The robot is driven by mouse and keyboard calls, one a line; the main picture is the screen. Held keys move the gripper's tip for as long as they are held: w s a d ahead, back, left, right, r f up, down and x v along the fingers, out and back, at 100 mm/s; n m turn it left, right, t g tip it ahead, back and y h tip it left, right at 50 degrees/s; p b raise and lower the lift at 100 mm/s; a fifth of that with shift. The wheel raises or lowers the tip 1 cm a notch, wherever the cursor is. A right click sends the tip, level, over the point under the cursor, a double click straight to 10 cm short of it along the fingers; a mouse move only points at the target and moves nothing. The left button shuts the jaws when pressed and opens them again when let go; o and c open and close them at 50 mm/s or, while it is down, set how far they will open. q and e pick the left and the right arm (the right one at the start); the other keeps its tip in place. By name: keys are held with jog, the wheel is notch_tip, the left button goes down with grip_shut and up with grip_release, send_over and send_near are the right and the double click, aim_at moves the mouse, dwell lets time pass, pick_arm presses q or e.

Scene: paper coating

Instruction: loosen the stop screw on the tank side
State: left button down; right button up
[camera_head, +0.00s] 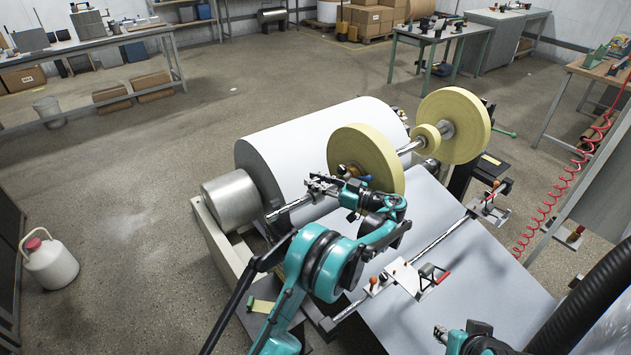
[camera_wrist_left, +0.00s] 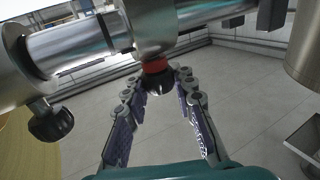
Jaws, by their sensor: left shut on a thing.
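A black stop-screw knob with a red band (camera_wrist_left: 158,76) hangs under a metal collar on a shaft in the left wrist view. My left gripper (camera_wrist_left: 160,84) has its fingers on either side of this knob and is shut on it. In the head view my left gripper (camera_head: 320,184) is at the shaft (camera_head: 290,207) in front of the large white roll (camera_head: 300,140). The knob is too small to make out there. A second black knob (camera_wrist_left: 50,122) hangs from another collar at the left of the wrist view. My right gripper (camera_head: 442,334) is partly in view at the bottom; its fingers are unclear.
Yellow rolls (camera_head: 455,125) sit on the shaft to the right. A steel cylinder (camera_head: 236,200) is at the white roll's left end. A sloping grey plate (camera_head: 480,275) carries a rod and small fittings. A black hose (camera_head: 590,300) is at lower right. The floor at left is mostly clear.

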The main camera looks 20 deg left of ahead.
pick_arm(q)
jog(key=c, duration=1.2)
grip_release()
jog(key=v, duration=1.2)
